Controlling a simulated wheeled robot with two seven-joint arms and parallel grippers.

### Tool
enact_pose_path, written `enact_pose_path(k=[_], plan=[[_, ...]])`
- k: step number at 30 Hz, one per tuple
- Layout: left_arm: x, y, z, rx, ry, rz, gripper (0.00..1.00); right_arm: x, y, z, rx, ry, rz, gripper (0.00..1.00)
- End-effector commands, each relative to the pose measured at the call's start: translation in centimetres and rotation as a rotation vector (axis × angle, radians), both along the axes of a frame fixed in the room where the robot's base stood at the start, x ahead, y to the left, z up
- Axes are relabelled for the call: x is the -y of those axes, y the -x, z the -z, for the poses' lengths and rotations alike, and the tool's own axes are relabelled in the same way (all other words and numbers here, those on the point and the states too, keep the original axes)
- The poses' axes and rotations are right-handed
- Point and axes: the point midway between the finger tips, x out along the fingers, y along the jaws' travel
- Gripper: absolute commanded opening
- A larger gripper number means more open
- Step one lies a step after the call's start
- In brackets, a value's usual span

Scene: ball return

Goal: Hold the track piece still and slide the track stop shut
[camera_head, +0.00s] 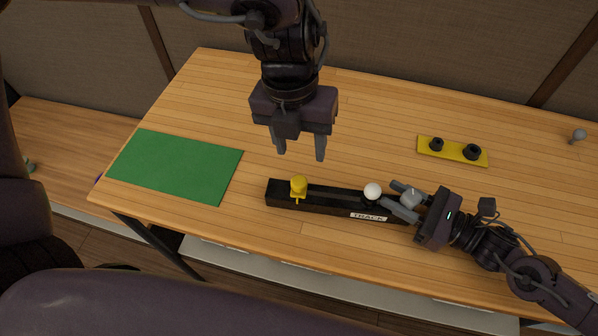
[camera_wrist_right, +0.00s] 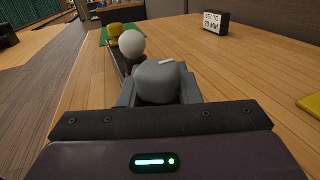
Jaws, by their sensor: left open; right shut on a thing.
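The black track piece (camera_head: 330,202), with a white "TRACK" label, lies along the front of the table. A yellow knob-like stop (camera_head: 299,187) stands near its left end. A white ball (camera_head: 373,190) sits toward its right end and also shows in the right wrist view (camera_wrist_right: 131,43). My right gripper (camera_head: 398,197) is shut on a rounded grey piece (camera_wrist_right: 160,82) at the track's right end, just beside the ball. Its fingers hide how the grey piece meets the track. My left gripper (camera_head: 301,150) is open and empty, pointing down above the table behind the yellow stop.
A green mat (camera_head: 175,165) lies at the table's left end. A yellow plate (camera_head: 452,151) with two black knobs lies behind the right gripper. A grey round-topped object (camera_head: 578,135) stands far right. A "SET TO 20 MM" sign (camera_wrist_right: 215,23) shows in the right wrist view.

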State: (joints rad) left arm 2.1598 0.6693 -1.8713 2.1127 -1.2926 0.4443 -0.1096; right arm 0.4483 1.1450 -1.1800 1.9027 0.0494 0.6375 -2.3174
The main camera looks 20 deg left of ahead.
Motion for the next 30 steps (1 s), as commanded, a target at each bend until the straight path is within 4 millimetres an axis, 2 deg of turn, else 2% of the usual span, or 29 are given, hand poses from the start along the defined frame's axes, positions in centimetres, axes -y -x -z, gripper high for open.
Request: enact_pose_path(k=[9,15,20,23,30], plan=[[0.0,0.1,-2.1,-0.043,-0.062,-0.676,0.49,0.0,0.0,0.0,0.0,0.0,0.0,0.01],[0.0,0.3,-2.9,-0.049,-0.084,-0.961,0.49,0.0,0.0,0.0,0.0,-0.001,0.0,0.01],[0.0,0.3,-3.0,-0.052,-0.091,-1.059,0.49,0.0,0.0,0.0,0.0,-0.001,0.0,0.01],[-0.1,0.4,-2.3,-0.052,-0.094,-1.074,0.49,0.0,0.0,0.0,0.0,-0.001,0.0,0.01],[-0.1,0.4,2.0,-0.053,-0.096,-1.072,0.49,0.0,0.0,0.0,0.0,-0.001,0.0,0.01]])
